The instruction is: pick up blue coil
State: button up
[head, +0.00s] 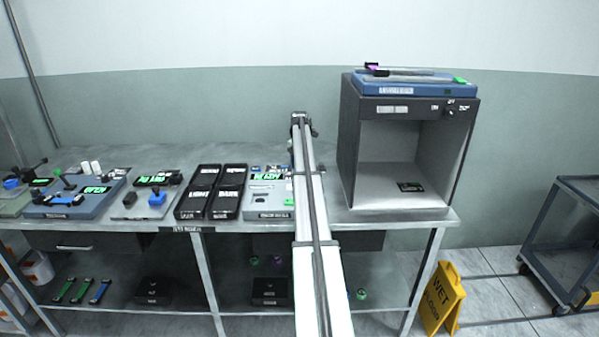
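No blue coil can be made out for certain. Several blue items are in view: a small blue block (157,198) on a grey device on the bench, a blue piece (65,200) on the blue-grey station at the left, and a blue strip (100,292) on the lower shelf. My pale arm reaches from the bottom centre over the bench. The dark end at its far tip, seemingly my gripper (301,120), is above the back of the bench. Its fingers are too small to tell open from shut. My arm hides part of the bench and shelf behind it.
Black trays (196,202) and a device with a green "READY" display (267,177) are left of my arm. A dark open-fronted cabinet (349,150) stands to the right, with a blue unit (415,88) on top. A yellow wet-floor sign (441,300) and a cart (560,240) stand on the floor.

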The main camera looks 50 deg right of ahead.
jog(key=c, duration=0.7)
jog(key=shift+o, duration=0.2)
jog(key=shift+r, duration=0.1)
